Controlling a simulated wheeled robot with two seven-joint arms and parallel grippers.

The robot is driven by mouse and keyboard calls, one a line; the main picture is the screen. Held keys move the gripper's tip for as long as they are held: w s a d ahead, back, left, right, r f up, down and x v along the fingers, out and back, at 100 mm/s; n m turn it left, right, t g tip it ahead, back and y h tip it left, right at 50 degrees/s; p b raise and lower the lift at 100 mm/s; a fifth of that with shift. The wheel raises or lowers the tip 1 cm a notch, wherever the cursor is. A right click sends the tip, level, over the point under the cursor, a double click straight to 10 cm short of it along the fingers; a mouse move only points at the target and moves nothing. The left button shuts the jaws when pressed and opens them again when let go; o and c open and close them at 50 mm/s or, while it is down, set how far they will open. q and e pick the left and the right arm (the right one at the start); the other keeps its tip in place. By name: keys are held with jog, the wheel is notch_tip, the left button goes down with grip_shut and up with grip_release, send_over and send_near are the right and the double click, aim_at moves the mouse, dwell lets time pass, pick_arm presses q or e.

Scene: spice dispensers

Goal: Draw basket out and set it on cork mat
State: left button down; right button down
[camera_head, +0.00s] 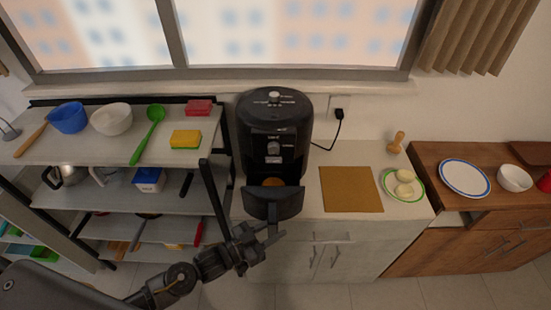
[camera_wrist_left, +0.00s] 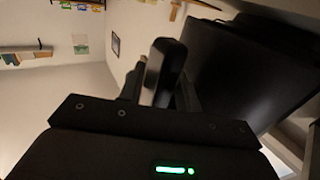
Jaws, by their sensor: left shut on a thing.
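The black air fryer (camera_head: 272,122) stands on the white counter. Its basket (camera_head: 273,202) is drawn partly out at the front, and something orange-brown shows inside it. My left gripper (camera_head: 268,234) is at the front of the basket, shut on the basket's handle. In the left wrist view the gripper fingers (camera_wrist_left: 172,85) close around a dark bar, and the dark basket front (camera_wrist_left: 240,75) fills the right side. The cork mat (camera_head: 351,189) lies bare on the counter to the right of the fryer. My right gripper is not in view.
A green-rimmed plate (camera_head: 417,194) with pale round food and a wooden pestle-like tool (camera_head: 397,143) are right of the mat. A power cord (camera_head: 328,145) runs behind the fryer. A shelf rack (camera_head: 60,152) with bowls and a sponge stands at the left.

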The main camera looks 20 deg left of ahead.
pick_arm(q)
jog(key=shift+s+d+p, duration=0.3)
jog(key=shift+s, duration=0.75)
jog(key=shift+s+d+p, duration=0.25)
jog(key=shift+s+p, duration=0.05)
jog(key=shift+s, duration=0.7)
jog(key=s, duration=0.1)
jog(key=s+d+p, duration=0.1)
jog(key=s, duration=0.1)
jog(key=shift+s+r, duration=0.1)
jog(key=shift+s, duration=0.2)
dwell(0.5)
